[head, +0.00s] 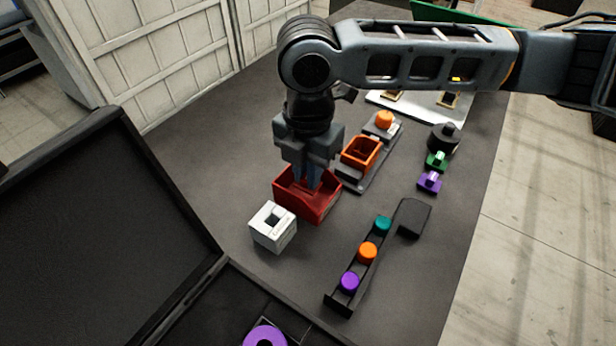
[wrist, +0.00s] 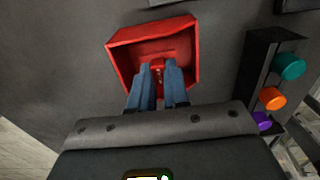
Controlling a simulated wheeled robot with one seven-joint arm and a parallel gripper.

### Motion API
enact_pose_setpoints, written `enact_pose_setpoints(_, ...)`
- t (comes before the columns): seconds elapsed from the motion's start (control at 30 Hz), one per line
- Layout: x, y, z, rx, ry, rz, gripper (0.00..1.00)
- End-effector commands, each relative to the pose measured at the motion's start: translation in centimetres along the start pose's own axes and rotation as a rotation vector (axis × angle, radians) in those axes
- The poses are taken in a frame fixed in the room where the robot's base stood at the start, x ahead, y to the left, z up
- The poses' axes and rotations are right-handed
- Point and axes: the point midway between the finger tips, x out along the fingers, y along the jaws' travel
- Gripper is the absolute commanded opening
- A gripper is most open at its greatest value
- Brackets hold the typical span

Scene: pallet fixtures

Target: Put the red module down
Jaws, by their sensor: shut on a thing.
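My gripper (head: 307,182) points down into an open red bin (head: 318,211) on the dark table. In the wrist view, the blue fingers (wrist: 159,68) reach inside the bin's walls. They are shut on a small red piece, the red module (wrist: 158,76), which shows only as a sliver between the fingertips. In the head view the fingers and the bin wall hide the module. I cannot tell whether it touches the bin's floor. The red bin also shows in the wrist view (wrist: 120,52).
A white cube (head: 272,236) stands just in front of the bin. An orange open box (head: 360,152) is close behind it to the right. A black rack (head: 338,300) with teal, orange and purple knobs lies to the right. A large black case (head: 85,215) is at left.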

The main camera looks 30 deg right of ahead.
Motion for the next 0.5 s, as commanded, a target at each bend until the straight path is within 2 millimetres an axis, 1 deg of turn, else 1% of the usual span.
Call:
enact_pose_setpoints(0.1,1.6,-0.1,0.0,0.001,0.002,-0.002,0.0)
enact_pose_setpoints(0.2,2.6,0.0,0.0,0.0,0.001,-0.001,0.0)
enact_pose_setpoints(0.5,2.9,0.0,0.0,0.0,0.001,0.0,0.0)
